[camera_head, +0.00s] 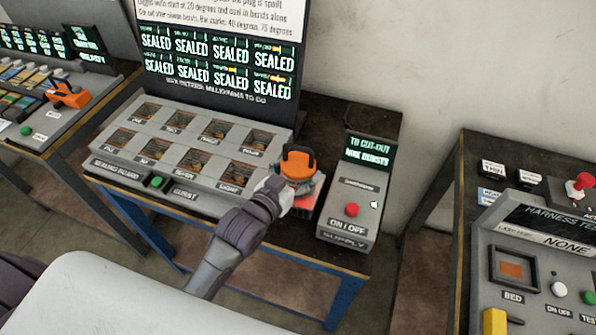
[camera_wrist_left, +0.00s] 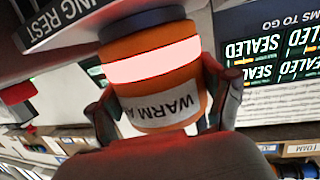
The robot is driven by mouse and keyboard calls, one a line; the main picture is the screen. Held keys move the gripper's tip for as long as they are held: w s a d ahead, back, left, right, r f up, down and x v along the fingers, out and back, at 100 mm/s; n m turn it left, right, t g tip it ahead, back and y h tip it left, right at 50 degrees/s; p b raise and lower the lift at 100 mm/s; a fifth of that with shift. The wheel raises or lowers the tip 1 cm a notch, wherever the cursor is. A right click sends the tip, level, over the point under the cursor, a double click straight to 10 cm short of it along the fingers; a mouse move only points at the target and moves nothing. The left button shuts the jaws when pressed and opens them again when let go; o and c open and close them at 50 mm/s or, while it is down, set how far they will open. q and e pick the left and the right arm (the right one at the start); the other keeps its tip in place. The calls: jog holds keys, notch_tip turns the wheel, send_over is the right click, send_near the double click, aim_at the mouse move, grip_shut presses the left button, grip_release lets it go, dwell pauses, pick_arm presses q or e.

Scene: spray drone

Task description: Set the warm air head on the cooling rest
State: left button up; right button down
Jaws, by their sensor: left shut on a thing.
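The warm air head (camera_head: 297,164) is orange with a dark handle and shows just above the cooling rest (camera_head: 302,207) in the head view. My left gripper (camera_head: 282,193) is shut on it. In the left wrist view the warm air head (camera_wrist_left: 150,62), with a pale pink band and a "WARM" label, sits between the two fingers of the gripper (camera_wrist_left: 160,105). Its dark end is close against the grey plate of the cooling rest (camera_wrist_left: 65,28). I cannot tell whether they touch. The arm hides part of the rest. My right gripper is not in view.
A sealing board (camera_head: 190,150) with several square pockets stands left of the rest. A cut-out box (camera_head: 347,205) with a red button stands close on the right. A sign with SEALED panels (camera_head: 215,50) rises behind. A harness tester (camera_head: 530,260) is on another table at right.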

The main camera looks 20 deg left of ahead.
pick_arm(q)
jog(key=shift+s+r, duration=0.1)
jog(key=shift+r, duration=0.05)
jog(key=shift+s, duration=0.1)
jog(key=o, duration=1.2)
jog(key=shift+f, duration=0.2)
jog(key=shift+o, duration=1.7)
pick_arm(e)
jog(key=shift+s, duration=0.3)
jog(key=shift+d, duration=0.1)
